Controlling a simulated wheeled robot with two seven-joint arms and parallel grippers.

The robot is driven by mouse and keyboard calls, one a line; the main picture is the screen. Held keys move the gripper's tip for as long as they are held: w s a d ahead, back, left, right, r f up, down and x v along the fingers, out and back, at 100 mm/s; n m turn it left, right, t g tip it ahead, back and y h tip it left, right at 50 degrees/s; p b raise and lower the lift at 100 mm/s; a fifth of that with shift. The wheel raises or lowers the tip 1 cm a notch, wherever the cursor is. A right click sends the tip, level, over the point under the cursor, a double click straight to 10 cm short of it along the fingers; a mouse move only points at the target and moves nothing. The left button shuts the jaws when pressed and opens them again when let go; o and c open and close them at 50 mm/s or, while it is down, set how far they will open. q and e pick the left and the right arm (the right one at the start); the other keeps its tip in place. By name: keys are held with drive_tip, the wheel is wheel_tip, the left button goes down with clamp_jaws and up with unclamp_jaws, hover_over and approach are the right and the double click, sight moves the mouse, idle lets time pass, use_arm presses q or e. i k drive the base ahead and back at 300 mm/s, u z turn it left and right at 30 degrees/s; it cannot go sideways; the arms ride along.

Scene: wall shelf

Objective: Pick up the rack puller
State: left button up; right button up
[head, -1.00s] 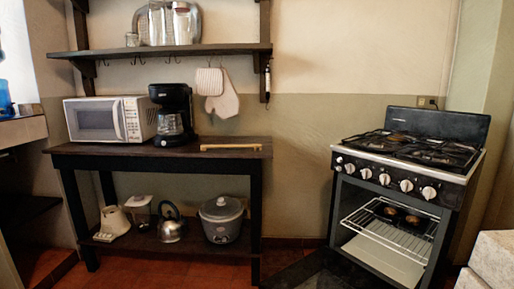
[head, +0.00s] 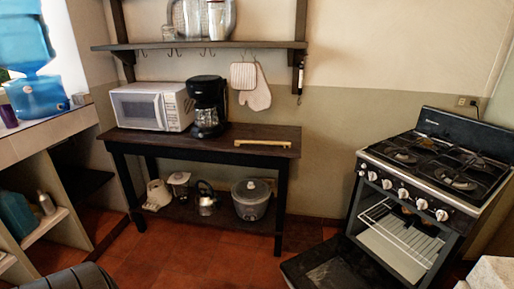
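The rack puller appears to be the thin, light wooden stick (head: 262,142) lying flat on the right part of the dark wooden table (head: 225,150). It lies roughly lengthwise to the right of the coffee maker, near the table's right end. Neither of my grippers shows in the head view, and nothing is seen touching the stick.
A microwave (head: 152,106) and a coffee maker (head: 208,106) stand on the table. The stove (head: 440,160) is at right, its oven door (head: 325,270) open low over the floor. A wall shelf (head: 210,45) hangs above. Red floor (head: 180,245) before the table looks clear.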

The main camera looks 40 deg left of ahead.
sight(238, 143)
drive_tip(key=u, duration=2.15)
drive_tip(key=i, duration=2.4)
drive_tip(key=z, duration=3)
